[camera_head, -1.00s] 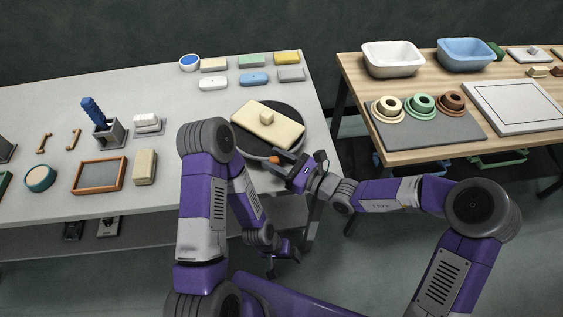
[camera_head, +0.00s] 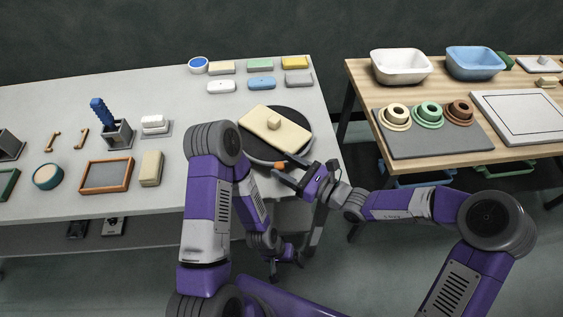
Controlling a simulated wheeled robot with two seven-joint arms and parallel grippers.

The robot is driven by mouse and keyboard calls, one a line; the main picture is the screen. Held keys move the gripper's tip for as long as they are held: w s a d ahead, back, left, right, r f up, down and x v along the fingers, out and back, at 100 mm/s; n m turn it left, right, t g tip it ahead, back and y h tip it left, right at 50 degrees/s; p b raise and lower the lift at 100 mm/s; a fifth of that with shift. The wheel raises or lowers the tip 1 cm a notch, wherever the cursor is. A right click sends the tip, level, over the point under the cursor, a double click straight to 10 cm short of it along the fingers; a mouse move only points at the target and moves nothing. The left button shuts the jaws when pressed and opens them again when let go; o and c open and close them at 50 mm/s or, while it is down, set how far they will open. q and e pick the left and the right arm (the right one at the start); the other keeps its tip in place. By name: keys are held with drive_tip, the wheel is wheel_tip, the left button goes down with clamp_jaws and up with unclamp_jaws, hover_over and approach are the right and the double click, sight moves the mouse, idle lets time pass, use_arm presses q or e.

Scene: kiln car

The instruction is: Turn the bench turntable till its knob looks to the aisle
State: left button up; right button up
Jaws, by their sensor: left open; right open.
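The bench turntable (camera_head: 300,126) is a dark round disc near the right end of the grey bench. A cream rectangular slab (camera_head: 263,133) with a small block (camera_head: 274,124) on top lies on it. The orange knob (camera_head: 280,165) shows at the turntable's front edge, on the side nearest me. My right gripper (camera_head: 284,167) is open, its fingers at the knob; I cannot tell whether they touch it. My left gripper (camera_head: 285,262) is open and empty, low in front of the bench, below the top.
The grey bench (camera_head: 190,120) holds an orange-framed tray (camera_head: 107,175), a cream block (camera_head: 151,168) and several coloured bars behind the turntable. To the right, across a gap, a wooden table (camera_head: 440,85) carries basins and ring stacks on a grey mat (camera_head: 400,146).

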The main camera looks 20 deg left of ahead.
drive_tip(key=p+v, duration=0.1)
drive_tip(key=v, duration=0.4)
drive_tip(key=shift+d, duration=0.25)
drive_tip(key=s+d+f+n+g+h+p, duration=0.1)
drive_tip(key=s+d+f+n+g+h, duration=0.25)
drive_tip(key=s+f, duration=0.35)
drive_tip(key=s+d+f+n+g+h, duration=0.3)
drive_tip(key=s+f+n, duration=0.15)
drive_tip(key=f, duration=0.35)
drive_tip(key=s+d+f+n+t+h+p, duration=0.2)
drive_tip(key=d+f+n+h, duration=0.5)
drive_tip(key=d, duration=0.7)
drive_tip(key=shift+s+f+n+t, duration=0.55)
drive_tip(key=shift+f+n, duration=0.75)
drive_tip(key=shift+f, duration=0.55)
